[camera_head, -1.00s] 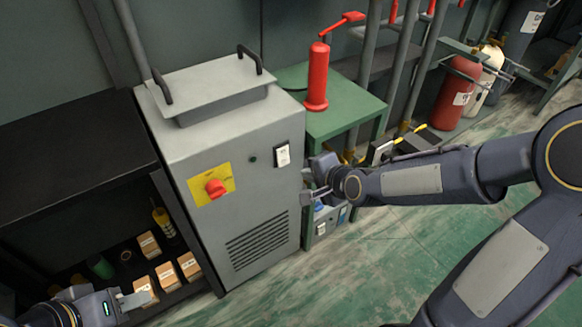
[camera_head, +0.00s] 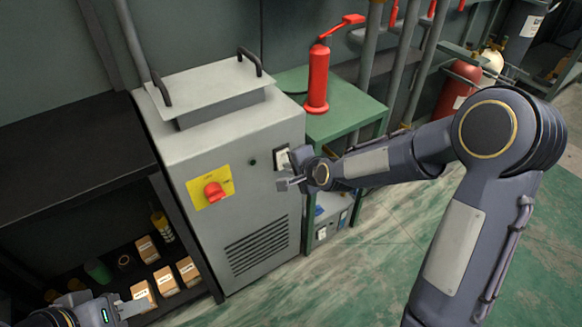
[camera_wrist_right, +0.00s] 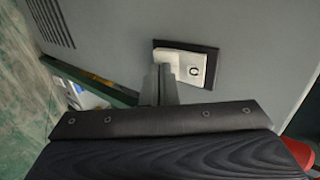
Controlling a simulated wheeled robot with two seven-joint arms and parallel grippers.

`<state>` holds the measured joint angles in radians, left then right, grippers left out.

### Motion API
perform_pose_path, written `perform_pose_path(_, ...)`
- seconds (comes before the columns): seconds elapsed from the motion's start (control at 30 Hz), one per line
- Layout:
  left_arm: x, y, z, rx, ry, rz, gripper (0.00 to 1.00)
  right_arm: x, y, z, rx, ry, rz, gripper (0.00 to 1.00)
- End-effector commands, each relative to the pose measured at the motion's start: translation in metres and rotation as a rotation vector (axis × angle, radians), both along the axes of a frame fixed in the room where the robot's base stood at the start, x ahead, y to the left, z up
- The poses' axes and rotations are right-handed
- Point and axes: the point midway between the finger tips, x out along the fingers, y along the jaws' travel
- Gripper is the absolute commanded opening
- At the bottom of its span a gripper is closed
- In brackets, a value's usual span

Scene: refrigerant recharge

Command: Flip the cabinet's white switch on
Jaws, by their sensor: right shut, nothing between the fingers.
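The grey cabinet (camera_head: 255,215) stands in the middle of the head view. Its white switch (camera_head: 282,157) sits on the front face near the right edge, partly covered by my right gripper (camera_head: 284,183). In the right wrist view the switch (camera_wrist_right: 181,64) is a white rocker in a dark frame with an "O" mark. My right gripper's fingers (camera_wrist_right: 160,84) are shut and empty, with their tips close to the switch's lower left part there; I cannot tell whether they touch it. My left gripper (camera_head: 132,306) is at the lower left of the head view, its jaws unclear.
A red rotary knob (camera_head: 214,192) on a yellow plate is left of the switch. A green table (camera_head: 350,108) with a red extinguisher (camera_head: 317,80) stands right of the cabinet. A dark shelf (camera_head: 70,150) with small boxes (camera_head: 165,280) is on the left.

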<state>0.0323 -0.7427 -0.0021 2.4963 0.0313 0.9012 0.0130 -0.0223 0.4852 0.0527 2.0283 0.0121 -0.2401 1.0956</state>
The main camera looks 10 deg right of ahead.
Motion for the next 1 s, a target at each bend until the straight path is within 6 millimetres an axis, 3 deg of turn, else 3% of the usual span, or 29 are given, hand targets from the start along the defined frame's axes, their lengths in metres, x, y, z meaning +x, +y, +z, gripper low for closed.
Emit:
perform_pose_path(0.17,0.0,0.0,-0.032,0.0,0.0,0.0,0.36,0.004,0.001,-0.012,0.018,-0.046,-0.002,0.0)
perform_pose_path(0.23,0.0,0.0,-0.02,0.0,0.001,0.0,0.36,0.003,0.001,-0.002,0.016,-0.04,-0.001,0.0)
perform_pose_path(1.0,0.0,0.0,-0.009,0.0,0.0,0.0,0.36,0.004,0.002,0.015,0.016,-0.042,0.0,0.0)
